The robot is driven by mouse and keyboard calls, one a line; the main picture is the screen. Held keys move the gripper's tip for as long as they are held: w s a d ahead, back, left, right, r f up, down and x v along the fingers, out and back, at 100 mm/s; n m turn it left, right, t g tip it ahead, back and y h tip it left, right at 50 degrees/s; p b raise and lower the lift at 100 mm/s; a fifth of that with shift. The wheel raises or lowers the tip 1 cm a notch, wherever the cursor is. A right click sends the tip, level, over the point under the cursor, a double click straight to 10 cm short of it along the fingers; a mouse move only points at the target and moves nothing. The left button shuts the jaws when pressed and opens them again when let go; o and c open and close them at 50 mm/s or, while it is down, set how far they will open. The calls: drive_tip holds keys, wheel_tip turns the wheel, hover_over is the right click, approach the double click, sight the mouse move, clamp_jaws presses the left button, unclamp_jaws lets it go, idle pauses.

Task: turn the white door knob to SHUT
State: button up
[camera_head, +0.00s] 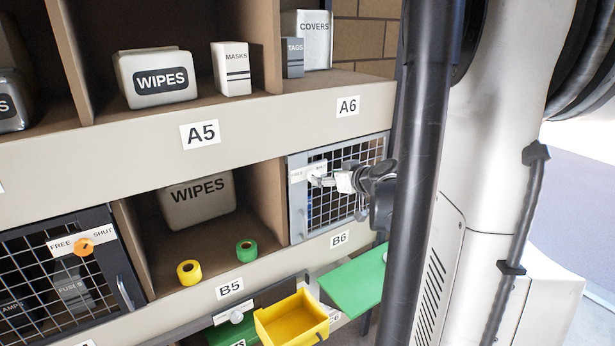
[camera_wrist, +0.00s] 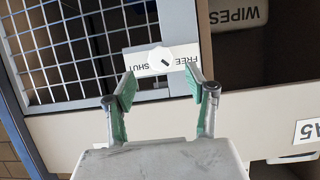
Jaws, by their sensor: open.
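The white door knob (camera_wrist: 160,58) is a round knob on a white label plate marked FREE and SHUT, on the mesh door (camera_head: 347,190) of bay B6. In the wrist view the label is upside down, with FREE on the right and SHUT on the left. A short dark mark on the knob slants between the two words; its exact setting is hard to tell. My gripper (camera_wrist: 160,72) is open, its green-padded fingers either side of the knob in the picture, with gaps on both sides. In the head view my gripper (camera_head: 328,181) is at the door, partly covering the knob.
Left is another mesh door with an orange knob (camera_head: 84,246). A second white knob (camera_head: 236,316) is on the front below B5. Yellow tape (camera_head: 189,272) and green tape (camera_head: 246,250) lie in B5.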

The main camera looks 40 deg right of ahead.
drive_tip(key=x, duration=0.6)
drive_tip(key=shift+w+f+p, duration=0.2)
drive_tip(key=shift+w+p, duration=0.1)
drive_tip(key=shift+w, duration=0.1)
drive_tip(key=shift+d, duration=0.1)
drive_tip(key=c, duration=1.2)
drive_tip(key=shift+o, duration=0.2)
drive_tip(key=shift+b, duration=0.45)
drive_tip(key=shift+f+m+t+y+b, duration=0.1)
drive_tip(key=shift+m+t+y+b, duration=0.75)
drive_tip(key=shift+m+b, duration=1.35)
drive_tip(key=shift+r+m+t+y+b, duration=0.1)
drive_tip(key=shift+m+t+y+b, duration=0.4)
drive_tip(key=shift+m+y+b, duration=1.25)
drive_tip(key=shift+f+m+t+y+b, duration=0.1)
drive_tip(key=shift+m+t+y+b, duration=0.5)
drive_tip(key=shift+m+b, duration=2.1)
